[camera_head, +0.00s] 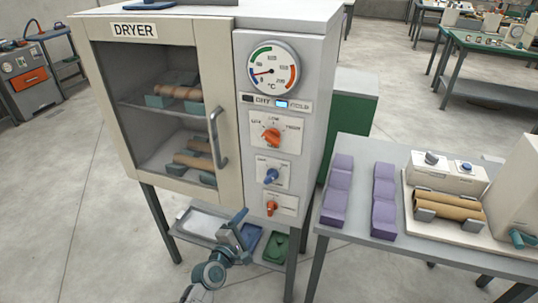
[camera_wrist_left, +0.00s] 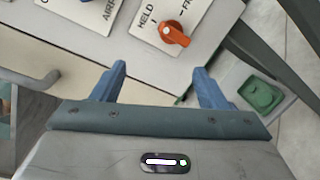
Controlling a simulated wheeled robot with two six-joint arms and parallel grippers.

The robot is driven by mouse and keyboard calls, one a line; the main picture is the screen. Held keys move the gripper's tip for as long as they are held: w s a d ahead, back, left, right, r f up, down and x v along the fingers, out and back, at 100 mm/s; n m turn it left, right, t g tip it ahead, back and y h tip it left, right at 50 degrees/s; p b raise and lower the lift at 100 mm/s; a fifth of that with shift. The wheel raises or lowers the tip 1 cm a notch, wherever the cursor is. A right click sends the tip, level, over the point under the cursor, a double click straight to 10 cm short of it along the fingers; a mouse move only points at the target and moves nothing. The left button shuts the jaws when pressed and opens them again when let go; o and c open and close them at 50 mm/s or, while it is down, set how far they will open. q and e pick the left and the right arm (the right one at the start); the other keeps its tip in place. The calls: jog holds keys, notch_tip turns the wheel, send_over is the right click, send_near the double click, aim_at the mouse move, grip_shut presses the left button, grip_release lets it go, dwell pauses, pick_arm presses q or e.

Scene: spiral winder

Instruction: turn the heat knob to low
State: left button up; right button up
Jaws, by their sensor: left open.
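The dryer (camera_head: 228,80) stands in the head view with a control panel on its right side. The large orange knob (camera_head: 272,137) sits under the gauge, with a LOW mark above it and marks to its left and right; its exact setting is hard to read. My left gripper (camera_head: 241,227) is below the panel, open and empty, apart from all the knobs. In the left wrist view its two blue fingers (camera_wrist_left: 159,72) are spread, and a smaller orange knob (camera_wrist_left: 174,35) on a plate marked HELD lies beyond them. My right gripper is not in view.
A blue knob (camera_head: 271,176) and the smaller orange knob (camera_head: 271,208) sit below the large one. The dryer door has a handle (camera_head: 218,138) left of the panel. A table (camera_head: 350,152) with purple blocks (camera_head: 383,200) stands to the right.

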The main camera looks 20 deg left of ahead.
aim_at(270, 140)
pick_arm(q)
notch_tip(270, 140, up, 23)
jog(key=s+d+n+t+h, duration=0.2)
jog(key=n+t, duration=0.3)
jog(key=n, duration=0.1)
jog(key=shift+g, duration=0.3)
jog(key=p+x, duration=0.3)
jog(key=x, duration=0.6)
jog(key=shift+w, duration=0.4)
jog(key=shift+w+d+r, duration=0.1)
jog(key=shift+w+d, duration=0.05)
jog(key=shift+w, duration=0.35)
jog(key=c, duration=1)
